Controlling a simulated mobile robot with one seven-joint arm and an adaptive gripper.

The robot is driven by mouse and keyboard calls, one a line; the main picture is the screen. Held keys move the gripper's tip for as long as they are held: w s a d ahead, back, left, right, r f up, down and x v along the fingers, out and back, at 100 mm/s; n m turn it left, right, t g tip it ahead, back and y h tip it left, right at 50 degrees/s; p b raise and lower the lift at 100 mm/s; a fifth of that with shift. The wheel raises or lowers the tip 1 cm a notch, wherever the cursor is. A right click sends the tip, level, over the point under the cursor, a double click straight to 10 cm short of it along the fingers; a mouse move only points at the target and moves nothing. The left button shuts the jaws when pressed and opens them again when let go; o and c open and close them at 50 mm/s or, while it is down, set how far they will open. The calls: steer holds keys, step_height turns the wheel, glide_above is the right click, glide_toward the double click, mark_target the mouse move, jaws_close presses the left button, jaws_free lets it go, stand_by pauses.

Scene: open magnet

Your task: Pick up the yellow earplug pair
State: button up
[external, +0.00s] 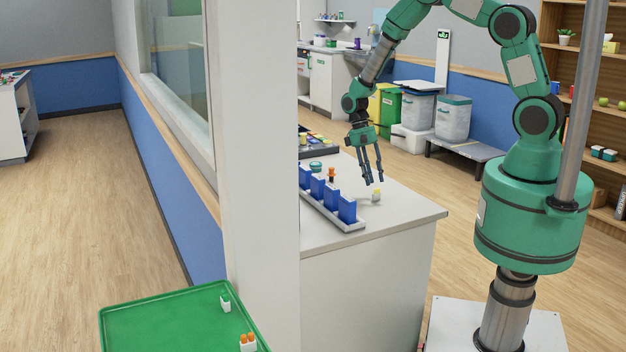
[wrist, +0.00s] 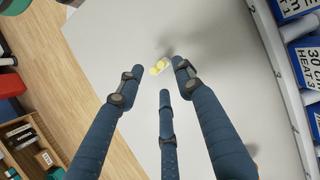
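The yellow earplug pair (external: 376,193) stands in a small pale holder on the white counter, near its front right part. In the wrist view the yellow earplugs (wrist: 158,67) show just beyond the fingertips, between the two outer fingers. My gripper (external: 373,182) points down above the counter, a little above the earplugs. In the wrist view its three blue fingers (wrist: 155,80) are spread apart with nothing between them. The gap in height between fingertips and earplugs is hard to judge.
A rack of blue boxes (external: 331,194) stands left of the earplugs. An orange-topped item (external: 331,174) and a teal round tin (external: 316,166) are behind it. The counter (external: 408,207) right of the earplugs is clear.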

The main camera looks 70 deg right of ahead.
mark_target(376, 189)
steer(key=shift+f, duration=0.1)
steer(key=shift+b+x, duration=0.5)
steer(key=shift+x, duration=2)
steer(key=shift+d, duration=0.1)
steer(key=c, duration=0.8)
steer(key=o, duration=0.8)
steer(key=p+v, duration=0.2)
steer(key=v, duration=1.1)
steer(key=shift+w+r, duration=0.15)
steer(key=shift+r, duration=0.25)
steer(key=shift+c, duration=0.2)
